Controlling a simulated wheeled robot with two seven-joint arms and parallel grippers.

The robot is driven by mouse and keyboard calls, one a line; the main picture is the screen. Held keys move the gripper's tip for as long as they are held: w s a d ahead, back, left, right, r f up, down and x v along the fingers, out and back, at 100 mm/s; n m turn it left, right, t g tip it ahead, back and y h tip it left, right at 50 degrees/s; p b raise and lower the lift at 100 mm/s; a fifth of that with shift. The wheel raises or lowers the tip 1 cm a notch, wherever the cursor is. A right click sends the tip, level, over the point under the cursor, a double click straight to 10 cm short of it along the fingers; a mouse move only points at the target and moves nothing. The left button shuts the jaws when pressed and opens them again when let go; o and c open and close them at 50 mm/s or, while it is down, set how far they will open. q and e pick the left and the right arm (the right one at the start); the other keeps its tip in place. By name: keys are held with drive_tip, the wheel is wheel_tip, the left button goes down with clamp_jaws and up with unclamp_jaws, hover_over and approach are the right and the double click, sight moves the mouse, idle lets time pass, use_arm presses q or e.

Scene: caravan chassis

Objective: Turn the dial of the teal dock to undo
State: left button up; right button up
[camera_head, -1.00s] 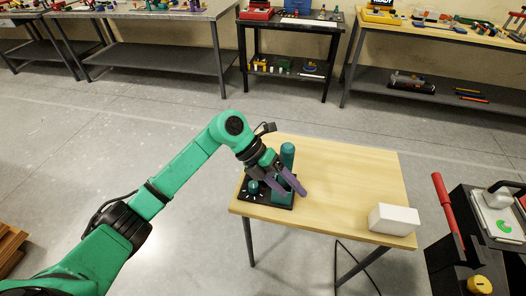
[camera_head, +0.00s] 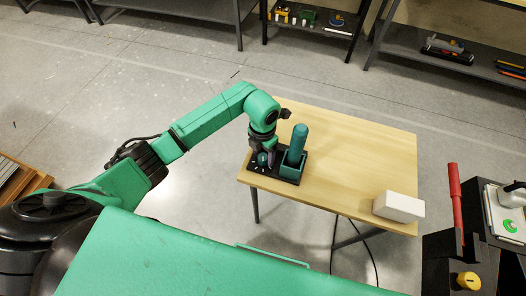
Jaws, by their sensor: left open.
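The teal dock (camera_head: 291,170) sits on a black base at the left end of the wooden table. A teal cylinder (camera_head: 299,142) stands upright in its holder. The small teal dial (camera_head: 262,159) is on the left part of the base, with white marks beside it. My left gripper (camera_head: 265,158) points down over the dial, open. Its fingers are partly hidden by the wrist, so I cannot tell whether they touch the dial. My right gripper is out of view.
The wooden table (camera_head: 350,165) is mostly clear in the middle. A white box (camera_head: 398,207) lies at its right front corner. A dark stand with a red handle (camera_head: 455,195) is right of the table. Shelving stands at the back.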

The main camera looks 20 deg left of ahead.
use_arm(q)
drive_tip(key=shift+f, duration=0.2)
clamp_jaws()
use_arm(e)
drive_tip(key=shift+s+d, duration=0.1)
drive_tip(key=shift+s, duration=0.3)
